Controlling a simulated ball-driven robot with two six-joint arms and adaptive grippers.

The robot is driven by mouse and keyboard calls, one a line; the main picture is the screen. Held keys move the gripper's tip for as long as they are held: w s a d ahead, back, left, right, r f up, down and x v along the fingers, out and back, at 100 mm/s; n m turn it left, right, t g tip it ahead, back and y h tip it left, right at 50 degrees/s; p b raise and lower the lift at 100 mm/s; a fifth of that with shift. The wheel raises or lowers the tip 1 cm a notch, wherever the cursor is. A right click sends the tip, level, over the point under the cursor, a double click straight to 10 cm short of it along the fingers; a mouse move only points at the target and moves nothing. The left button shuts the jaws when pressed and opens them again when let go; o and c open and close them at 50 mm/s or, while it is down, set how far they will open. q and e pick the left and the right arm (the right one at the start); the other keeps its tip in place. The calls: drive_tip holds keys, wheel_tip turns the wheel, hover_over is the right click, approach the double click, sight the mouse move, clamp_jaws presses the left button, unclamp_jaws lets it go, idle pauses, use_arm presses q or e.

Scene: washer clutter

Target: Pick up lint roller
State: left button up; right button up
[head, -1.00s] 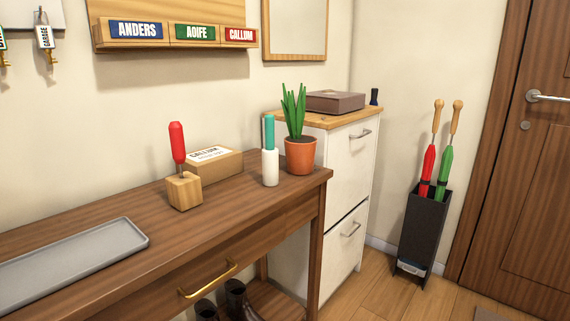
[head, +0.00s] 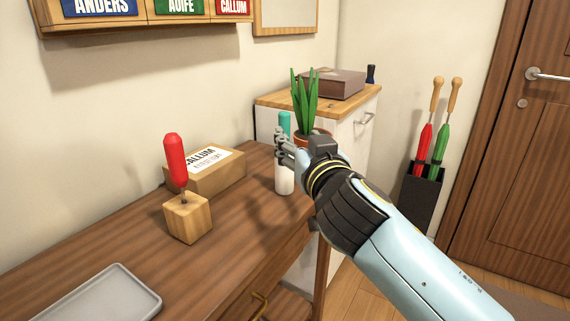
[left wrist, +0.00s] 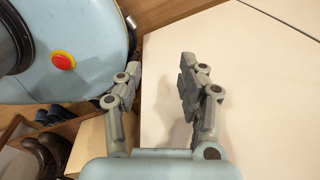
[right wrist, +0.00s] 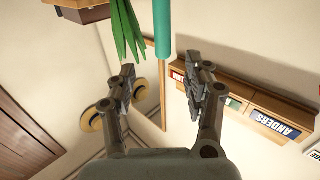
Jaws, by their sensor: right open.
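The lint roller, with a white roll (head: 285,181) and a teal handle, stands upright on the wooden table beside the potted plant. My right gripper (head: 282,146) is open at its upper part, covering some of it in the head view. In the right wrist view the teal handle (right wrist: 163,28) shows ahead, roughly in line with the gap between the open fingers (right wrist: 159,82). I cannot tell whether they touch it. My left gripper (left wrist: 155,82) is open and empty in the left wrist view, away from the table top.
The potted plant (head: 306,100) stands close behind my right gripper. A red-handled tool (head: 175,160) stands in a wooden block (head: 188,218), near a cardboard box (head: 207,172). A grey tray (head: 100,300) lies at the front left. The table between is clear.

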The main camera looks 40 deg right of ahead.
sight(286, 125)
drive_tip(key=x, duration=0.4)
drive_tip(key=shift+w+d, duration=0.2)
drive_tip(key=shift+w, duration=0.2)
drive_tip(key=p+x, duration=0.1)
drive_tip(key=x, duration=0.4)
drive_tip(key=shift+w+a, duration=0.1)
drive_tip(key=shift+a, duration=0.05)
drive_tip(key=shift+c, duration=0.4)
clamp_jaws()
